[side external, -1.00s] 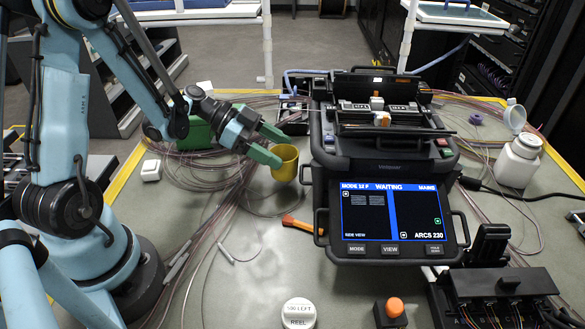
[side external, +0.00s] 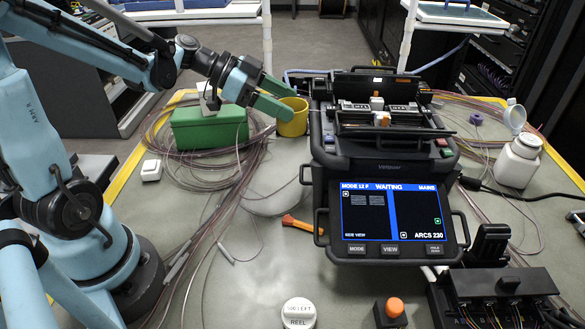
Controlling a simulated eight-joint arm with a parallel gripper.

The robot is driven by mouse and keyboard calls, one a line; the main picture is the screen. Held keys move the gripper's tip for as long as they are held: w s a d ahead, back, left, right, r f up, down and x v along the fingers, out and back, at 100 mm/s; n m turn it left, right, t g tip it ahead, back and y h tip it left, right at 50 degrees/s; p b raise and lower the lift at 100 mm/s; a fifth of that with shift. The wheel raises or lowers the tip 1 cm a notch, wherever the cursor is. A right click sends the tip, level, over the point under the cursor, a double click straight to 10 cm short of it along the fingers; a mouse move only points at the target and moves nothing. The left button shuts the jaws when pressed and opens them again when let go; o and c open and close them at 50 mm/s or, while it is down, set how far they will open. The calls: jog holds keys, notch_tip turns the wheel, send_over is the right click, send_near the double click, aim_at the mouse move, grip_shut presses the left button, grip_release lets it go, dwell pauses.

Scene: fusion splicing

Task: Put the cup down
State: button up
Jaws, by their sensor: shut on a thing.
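The yellow cup (side external: 293,118) is upright at the left of the fusion splicer, towards the back of the bench. My gripper (side external: 287,99) has its green fingers at the cup's rim and is shut on it. The near finger crosses in front of the cup's upper part. The cup's base seems close to the bench, but I cannot tell whether it touches.
The black fusion splicer (side external: 385,150) stands just right of the cup. A green box (side external: 208,127) and loops of thin cable lie to its left. An orange-handled tool (side external: 300,224) lies in front. A white bottle (side external: 517,162) stands far right.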

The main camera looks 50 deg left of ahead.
notch_tip(320, 180, up, 12)
jog(key=d+r+n+t+y, duration=0.1)
jog(key=d+n+t+y, duration=0.15)
jog(key=n+y, duration=0.3)
jog(key=s+a+f, duration=0.2)
jog(key=a+f, duration=0.2)
jog(key=f, duration=0.3)
jog(key=s+a+f+t, duration=0.1)
jog(key=s+a+f, duration=0.15)
jog(key=f, duration=0.45)
jog(key=s+a+f, duration=0.1)
jog(key=a+f, duration=0.3)
jog(key=f, duration=0.3)
jog(key=m+g+h, duration=0.1)
jog(key=m+h, duration=0.2)
send_over(291, 151)
jog(key=f, duration=0.1)
notch_tip(291, 151, down, 3)
jog(key=shift+f+n, duration=0.1)
jog(key=shift+n, duration=0.15)
jog(key=shift+f, duration=0.25)
